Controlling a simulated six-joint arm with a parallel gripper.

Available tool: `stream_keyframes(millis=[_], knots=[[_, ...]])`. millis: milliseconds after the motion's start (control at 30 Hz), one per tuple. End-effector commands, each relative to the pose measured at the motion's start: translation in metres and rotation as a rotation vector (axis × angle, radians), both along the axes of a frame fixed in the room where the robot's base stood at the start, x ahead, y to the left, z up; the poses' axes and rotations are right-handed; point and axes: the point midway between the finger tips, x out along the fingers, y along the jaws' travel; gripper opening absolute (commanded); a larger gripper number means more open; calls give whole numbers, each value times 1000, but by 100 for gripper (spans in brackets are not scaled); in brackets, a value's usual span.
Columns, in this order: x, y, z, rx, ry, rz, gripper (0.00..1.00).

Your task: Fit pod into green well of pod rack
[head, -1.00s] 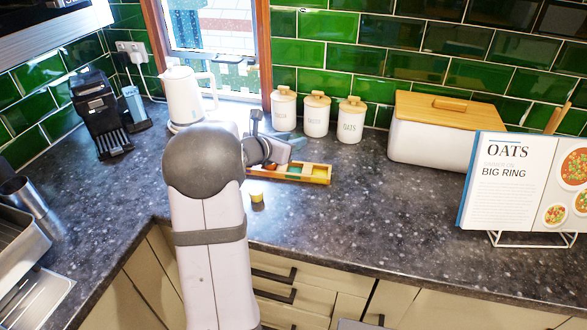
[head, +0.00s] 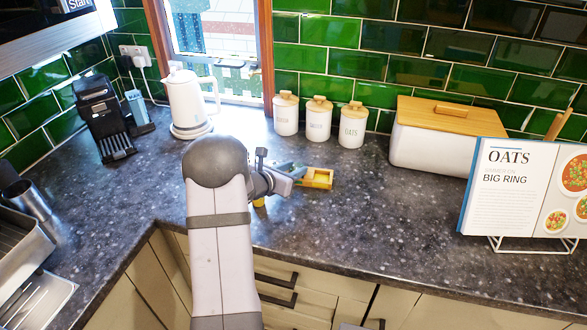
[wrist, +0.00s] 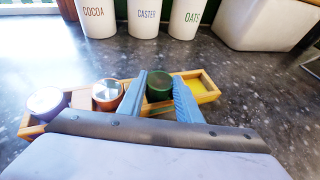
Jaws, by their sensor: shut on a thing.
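The pod rack (wrist: 205,82) is a shallow wooden tray that runs across the wrist view. My gripper (wrist: 159,80) is over it, with its two blue fingers closed on the sides of a dark green pod (wrist: 159,88). The pod stands roughly upright between the rack's walls. The fingers and gripper body hide its lower part and the green well, so I cannot tell whether it is seated. A yellow well (wrist: 197,87) is open to the right. In the head view my gripper (head: 289,177) covers most of the rack (head: 320,181).
A lavender-topped pod (wrist: 46,102) and a shiny orange-rimmed pod (wrist: 108,93) are in the rack's left part. A yellow pod (head: 259,202) stands on the counter, partly hidden by my arm. Canisters (head: 318,120) and a bread bin (head: 445,143) stand behind.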

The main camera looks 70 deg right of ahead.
Motion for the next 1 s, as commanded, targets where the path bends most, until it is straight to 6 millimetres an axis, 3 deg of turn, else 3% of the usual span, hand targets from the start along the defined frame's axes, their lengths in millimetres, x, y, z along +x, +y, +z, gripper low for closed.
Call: stream_keyframes(millis=[1000], knots=[[-1, 2, -19, 13, -1, -1, 11]])
